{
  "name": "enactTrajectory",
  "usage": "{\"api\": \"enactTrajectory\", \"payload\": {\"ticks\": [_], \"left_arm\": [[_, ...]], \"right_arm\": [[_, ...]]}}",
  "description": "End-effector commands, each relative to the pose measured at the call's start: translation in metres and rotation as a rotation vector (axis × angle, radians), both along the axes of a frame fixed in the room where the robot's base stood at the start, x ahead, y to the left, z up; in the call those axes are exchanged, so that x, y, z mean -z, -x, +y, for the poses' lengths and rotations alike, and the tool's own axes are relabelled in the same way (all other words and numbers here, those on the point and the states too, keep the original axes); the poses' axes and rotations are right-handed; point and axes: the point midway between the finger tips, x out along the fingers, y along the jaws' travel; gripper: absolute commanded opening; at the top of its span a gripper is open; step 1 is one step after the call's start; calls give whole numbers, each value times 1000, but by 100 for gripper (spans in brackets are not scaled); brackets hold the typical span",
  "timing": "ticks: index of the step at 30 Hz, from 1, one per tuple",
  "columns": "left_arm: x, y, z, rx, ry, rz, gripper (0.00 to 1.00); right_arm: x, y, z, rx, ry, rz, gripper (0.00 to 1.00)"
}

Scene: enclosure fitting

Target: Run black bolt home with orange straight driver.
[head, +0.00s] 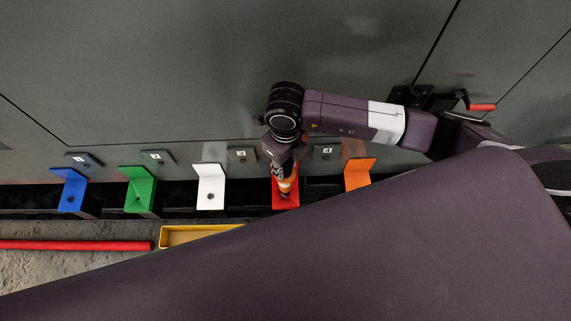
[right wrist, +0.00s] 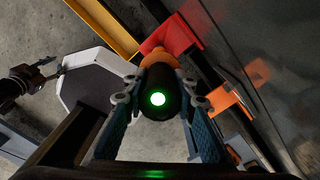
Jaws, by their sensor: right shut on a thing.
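My right gripper (head: 284,168) is over the red bracket (head: 291,203). It is shut on the orange straight driver (head: 288,184), which stands about upright with its lower end at the bracket. In the right wrist view, the gripper (right wrist: 153,104) has its fingers on both sides of the driver's dark body (right wrist: 160,84). A green light glows on the driver's near end, and its orange part (right wrist: 174,66) points to the red bracket (right wrist: 172,35). The black bolt and driver tip are hidden. A dark gripper-like end (right wrist: 45,68), probably my left one, shows small in the right wrist view.
Blue (head: 71,190), green (head: 139,188), white (head: 210,187) and orange (head: 358,173) brackets line the grey panel's (head: 180,70) lower edge. A yellow tray (head: 200,228) and red bar (head: 75,245) lie in front. A red-handled latch (head: 481,107) sits behind my right arm.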

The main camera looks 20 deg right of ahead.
Motion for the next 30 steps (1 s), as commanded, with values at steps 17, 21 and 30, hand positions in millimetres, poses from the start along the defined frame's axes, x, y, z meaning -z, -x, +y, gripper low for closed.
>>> {"api": "enactTrajectory", "payload": {"ticks": [17, 21, 30], "left_arm": [[-11, 0, 8, -1, -10, 2, 32], [-17, 1, 12, -2, -15, 2, 32], [-28, 2, 13, -1, -15, 4, 32]], "right_arm": [[-10, 4, -2, 0, 7, 10, 0], [-19, 3, -1, 0, 5, 7, 0], [-37, 1, -1, 0, 2, 3, 0]]}}
